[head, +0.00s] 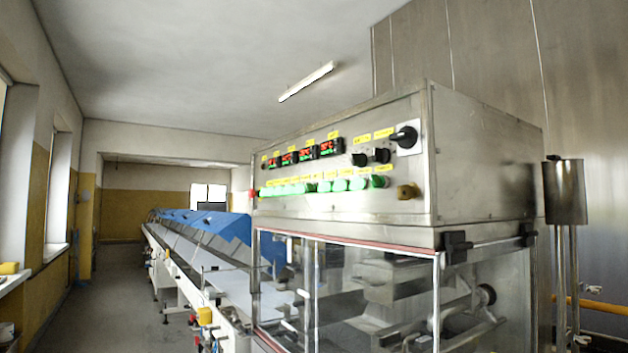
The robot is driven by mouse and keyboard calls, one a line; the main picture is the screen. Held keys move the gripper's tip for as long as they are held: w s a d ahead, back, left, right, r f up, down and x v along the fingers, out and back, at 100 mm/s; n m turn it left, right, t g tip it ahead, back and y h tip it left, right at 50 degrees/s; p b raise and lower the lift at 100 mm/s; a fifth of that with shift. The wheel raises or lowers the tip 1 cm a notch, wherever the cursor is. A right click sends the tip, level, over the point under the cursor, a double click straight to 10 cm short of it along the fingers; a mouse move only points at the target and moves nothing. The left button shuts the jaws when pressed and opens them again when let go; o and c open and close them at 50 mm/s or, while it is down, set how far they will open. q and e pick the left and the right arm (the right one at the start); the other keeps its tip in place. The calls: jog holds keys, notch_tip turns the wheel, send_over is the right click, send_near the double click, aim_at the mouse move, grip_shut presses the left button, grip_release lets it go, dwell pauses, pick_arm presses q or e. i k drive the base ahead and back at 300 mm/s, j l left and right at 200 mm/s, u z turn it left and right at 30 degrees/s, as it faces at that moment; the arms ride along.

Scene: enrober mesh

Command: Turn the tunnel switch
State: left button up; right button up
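A steel control panel (340,195) forms the upper front of the enrober machine at centre right. Two small black knobs, a left one (358,159) and a right one (382,155), sit side by side under yellow labels. A larger black rotary switch (404,138) on a pale plate is to their upper right. The label print is too small to read, so I cannot tell which one is the tunnel switch. Neither of my grippers is in view.
Red digital displays (308,152) and a row of green-lit buttons (325,186) share the panel. Clear guards (345,290) enclose the machine below. A long blue-covered conveyor (205,232) runs back; the left floor (115,290) is free.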

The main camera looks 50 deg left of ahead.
aim_at(378, 182)
jog(key=u, duration=1.4)
